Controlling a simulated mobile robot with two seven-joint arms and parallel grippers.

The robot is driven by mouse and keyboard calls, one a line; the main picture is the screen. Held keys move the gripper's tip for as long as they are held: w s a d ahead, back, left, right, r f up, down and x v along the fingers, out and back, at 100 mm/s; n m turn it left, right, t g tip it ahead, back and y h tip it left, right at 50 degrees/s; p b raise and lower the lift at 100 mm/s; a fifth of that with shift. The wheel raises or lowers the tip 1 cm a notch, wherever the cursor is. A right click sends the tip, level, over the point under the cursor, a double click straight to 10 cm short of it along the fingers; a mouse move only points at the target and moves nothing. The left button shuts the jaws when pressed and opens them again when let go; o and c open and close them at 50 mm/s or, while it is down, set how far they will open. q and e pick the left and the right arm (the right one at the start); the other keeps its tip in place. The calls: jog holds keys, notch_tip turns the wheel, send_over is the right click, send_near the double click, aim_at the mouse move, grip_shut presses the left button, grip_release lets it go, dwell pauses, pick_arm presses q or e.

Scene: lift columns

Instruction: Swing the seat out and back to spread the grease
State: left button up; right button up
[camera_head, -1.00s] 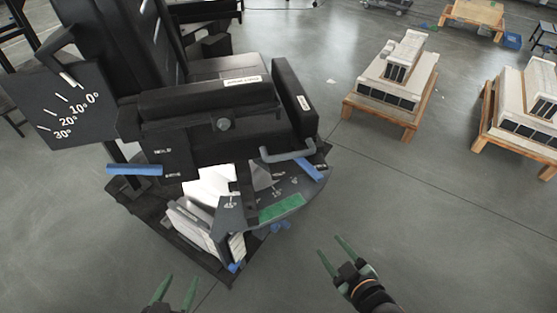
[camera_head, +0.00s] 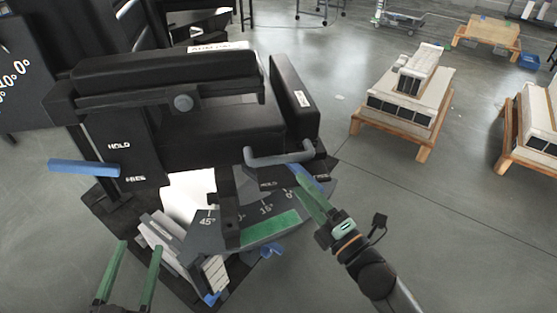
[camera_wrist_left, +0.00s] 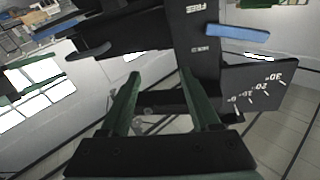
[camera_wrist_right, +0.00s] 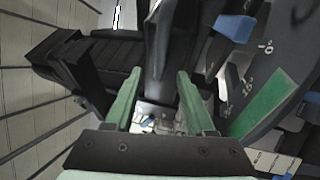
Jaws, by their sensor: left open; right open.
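The black seat (camera_head: 215,132) of the lift column is at the left centre of the head view, with a grey bar handle (camera_head: 280,158) at its right front corner. Below it is a dark angle plate (camera_head: 268,208) marked 45°, 15° and 0°, with a green band (camera_head: 270,228). A blue lever (camera_head: 307,178) is beside the handle. My right gripper (camera_head: 308,193) is open, just below and right of the handle and blue lever; contact cannot be told. My left gripper (camera_head: 128,262) is open and empty at the lower left, apart from the seat.
Another blue lever (camera_head: 84,168) sticks out at the left, by the HOLD and FREE labels. White stacked blocks (camera_head: 165,240) lie under the plate. Pallets with white blocks (camera_head: 408,98) stand at the right.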

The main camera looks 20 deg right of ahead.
aim_at(279, 163)
pick_arm(q)
jog(key=shift+r+t+h, duration=0.3)
jog(key=shift+r+t, duration=0.1)
jog(key=shift+r, duration=0.5)
pick_arm(e)
jog(key=shift+x, duration=4.85)
jog(key=shift+f, duration=0.1)
grip_shut()
